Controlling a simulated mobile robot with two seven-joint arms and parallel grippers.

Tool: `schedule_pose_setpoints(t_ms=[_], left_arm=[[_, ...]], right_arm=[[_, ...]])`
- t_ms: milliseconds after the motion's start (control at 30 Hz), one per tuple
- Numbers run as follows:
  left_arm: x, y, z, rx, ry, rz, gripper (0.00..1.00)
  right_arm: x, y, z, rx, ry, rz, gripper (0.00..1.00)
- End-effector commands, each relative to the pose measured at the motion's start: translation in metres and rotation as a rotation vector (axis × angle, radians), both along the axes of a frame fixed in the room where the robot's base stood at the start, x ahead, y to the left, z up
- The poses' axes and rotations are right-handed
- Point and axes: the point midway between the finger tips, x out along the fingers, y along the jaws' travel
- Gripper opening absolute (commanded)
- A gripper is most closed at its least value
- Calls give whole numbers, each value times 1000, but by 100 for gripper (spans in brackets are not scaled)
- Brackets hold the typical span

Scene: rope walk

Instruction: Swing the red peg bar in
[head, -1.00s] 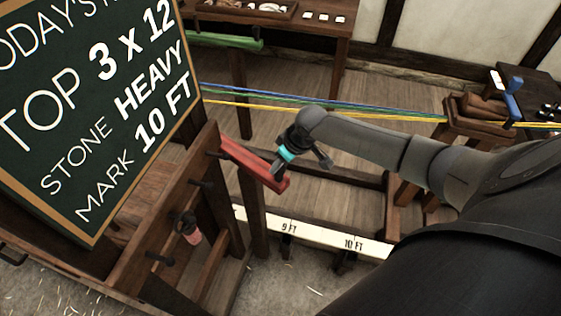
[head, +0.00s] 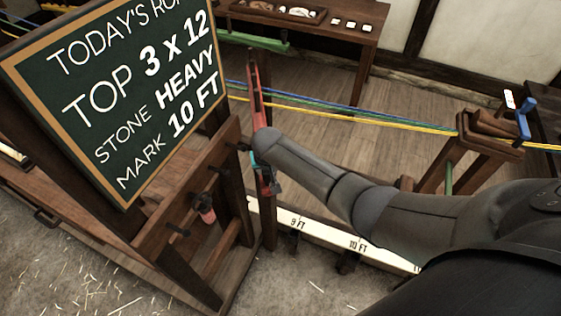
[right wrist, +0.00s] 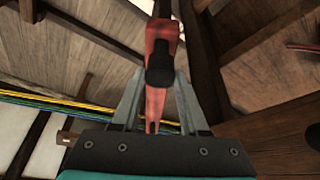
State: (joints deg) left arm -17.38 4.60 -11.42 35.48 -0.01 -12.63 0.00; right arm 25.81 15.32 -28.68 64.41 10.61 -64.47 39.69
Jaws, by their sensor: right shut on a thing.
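The red peg bar (head: 255,85) stands at the wooden post right of the chalkboard and points away toward the back, near the stretched ropes. My right gripper (head: 266,180) is at the bar's near end, partly hidden by my own arm. In the right wrist view the red bar (right wrist: 162,38) runs between the fingers of my right gripper (right wrist: 158,88), with a dark peg (right wrist: 160,66) on it. The gripper is shut on the bar; whether the fingers press on the bar or the peg is hard to tell. My left gripper is not in view.
Blue, green and yellow ropes (head: 340,110) stretch behind the bar to a wooden trestle (head: 490,130). A chalkboard (head: 120,100) stands at the left above a rack with dark pegs (head: 179,230). A white marked rail (head: 325,234) lies low in front. A green bar (head: 253,37) is at the back.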

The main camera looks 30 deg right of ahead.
Motion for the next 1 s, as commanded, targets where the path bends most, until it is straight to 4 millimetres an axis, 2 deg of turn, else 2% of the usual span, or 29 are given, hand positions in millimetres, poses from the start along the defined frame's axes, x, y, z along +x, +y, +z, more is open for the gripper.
schedule_pose_setpoints(t_ms=[33,100,433,700,1000], left_arm=[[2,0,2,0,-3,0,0],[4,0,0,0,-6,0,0],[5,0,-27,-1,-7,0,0],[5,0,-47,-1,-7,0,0],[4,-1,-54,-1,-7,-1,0]], right_arm=[[2,10,0,6,4,-45,0],[6,18,-1,6,2,-111,0],[25,47,-4,4,-1,-379,0],[37,57,-3,2,-1,-513,0],[41,61,-2,0,-1,-568,0]])
